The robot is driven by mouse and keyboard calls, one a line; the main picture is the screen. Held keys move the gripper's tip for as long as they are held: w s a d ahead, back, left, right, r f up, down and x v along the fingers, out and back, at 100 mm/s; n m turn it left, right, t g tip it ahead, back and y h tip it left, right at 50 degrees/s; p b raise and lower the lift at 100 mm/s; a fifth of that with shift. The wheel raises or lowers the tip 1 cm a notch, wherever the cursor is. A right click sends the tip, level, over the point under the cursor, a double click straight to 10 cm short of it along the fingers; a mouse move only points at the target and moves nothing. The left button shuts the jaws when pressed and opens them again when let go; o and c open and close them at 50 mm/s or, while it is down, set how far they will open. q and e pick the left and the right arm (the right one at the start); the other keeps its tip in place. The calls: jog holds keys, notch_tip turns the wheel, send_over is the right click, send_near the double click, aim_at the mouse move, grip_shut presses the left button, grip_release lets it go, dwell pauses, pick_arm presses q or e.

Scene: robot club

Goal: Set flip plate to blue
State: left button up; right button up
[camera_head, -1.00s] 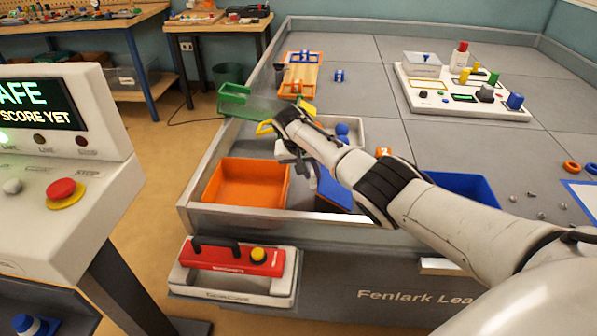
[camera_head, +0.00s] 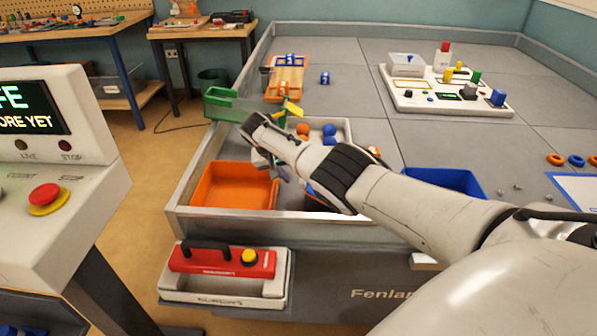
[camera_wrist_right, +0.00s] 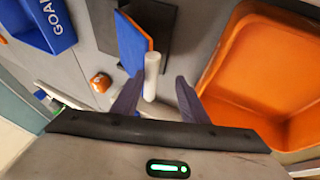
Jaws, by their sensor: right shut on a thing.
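The flip plate (camera_wrist_right: 132,42) shows in the right wrist view as a tilted panel with a blue face and an orange strip along one edge. A white rod-like handle (camera_wrist_right: 152,76) stands beside it. My right gripper (camera_wrist_right: 157,88) has its two dark fingers on either side of this handle and is shut on it. In the head view my right gripper (camera_head: 275,170) is near the orange bin, and my arm hides most of the plate. My left gripper is not in view.
The orange bin (camera_head: 205,202) is beside the gripper; the blue goal bin (camera_head: 462,180) is to the right. A green chute (camera_head: 222,108) and a tray of balls (camera_head: 345,128) lie behind my arm. A red-buttoned console (camera_head: 90,165) stands left.

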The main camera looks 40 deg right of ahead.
jog(key=shift+o, duration=0.9)
jog(key=shift+a+f, duration=0.65)
jog(key=shift+f, duration=0.15)
jog(key=shift+d, duration=0.1)
jog(key=w+d+p+v, duration=0.1)
jog(key=p+v, duration=0.4)
jog(key=v, duration=0.6)
jog(key=shift+s+r+p, duration=0.3)
jog(key=shift+r, duration=0.1)
jog(key=shift+d, duration=0.15)
